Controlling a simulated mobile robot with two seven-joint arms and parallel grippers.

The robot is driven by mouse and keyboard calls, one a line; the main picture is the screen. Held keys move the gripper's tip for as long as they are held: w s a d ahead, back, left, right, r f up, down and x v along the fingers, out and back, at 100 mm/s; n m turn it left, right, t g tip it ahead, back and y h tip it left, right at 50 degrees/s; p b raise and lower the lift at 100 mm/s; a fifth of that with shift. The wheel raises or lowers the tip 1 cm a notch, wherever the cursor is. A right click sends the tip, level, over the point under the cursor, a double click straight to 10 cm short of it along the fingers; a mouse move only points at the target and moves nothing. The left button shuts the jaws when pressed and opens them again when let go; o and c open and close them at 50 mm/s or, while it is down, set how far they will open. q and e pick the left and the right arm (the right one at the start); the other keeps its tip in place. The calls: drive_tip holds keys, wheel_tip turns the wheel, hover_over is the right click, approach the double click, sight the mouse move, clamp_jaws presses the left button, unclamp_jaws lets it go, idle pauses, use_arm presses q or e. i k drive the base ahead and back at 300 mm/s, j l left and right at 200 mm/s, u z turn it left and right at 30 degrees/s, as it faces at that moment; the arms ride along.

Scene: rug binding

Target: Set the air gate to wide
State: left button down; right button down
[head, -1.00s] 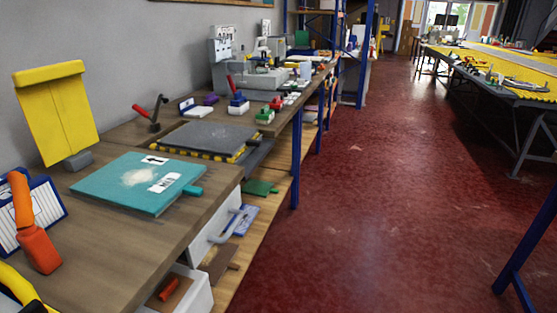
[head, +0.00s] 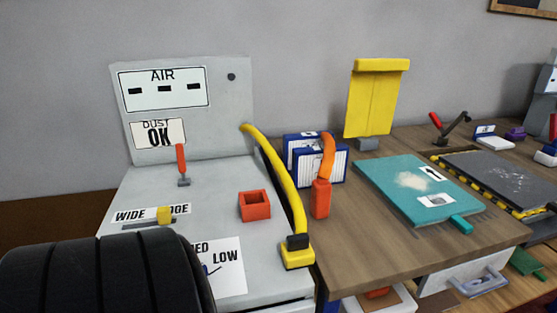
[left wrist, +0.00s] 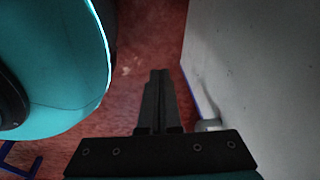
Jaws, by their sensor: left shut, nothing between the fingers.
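The air gate is a slider with a yellow knob (head: 165,215) in a dark slot on the sloped top of a grey machine (head: 230,185). Its label (head: 140,213) reads WIDE at the left and ends in DGE at the right, partly covered by the knob. The knob sits toward the right end of the slot, away from WIDE. My left gripper (left wrist: 160,75) is shut and empty in the left wrist view, over red floor beside a pale upright panel. It does not show in the head view. My right gripper is in neither view.
A red-handled lever (head: 182,165) stands behind the slider, and a red square holder (head: 254,205) is to its right. A yellow hose (head: 280,170) curves down the machine's right side. My black arm part covers the lower left. A wooden bench (head: 385,245) adjoins at right.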

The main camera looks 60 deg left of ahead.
sight(164, 215)
drive_tip(key=u, duration=1.15)
drive_tip(key=l+u, duration=0.2)
drive_tip(key=u, duration=0.25)
drive_tip(key=l+u, duration=0.2)
drive_tip(key=u, duration=0.2)
drive_tip(key=l+u, duration=0.2)
drive_tip(key=u, duration=0.25)
drive_tip(key=l+u, duration=0.2)
drive_tip(key=u, duration=0.25)
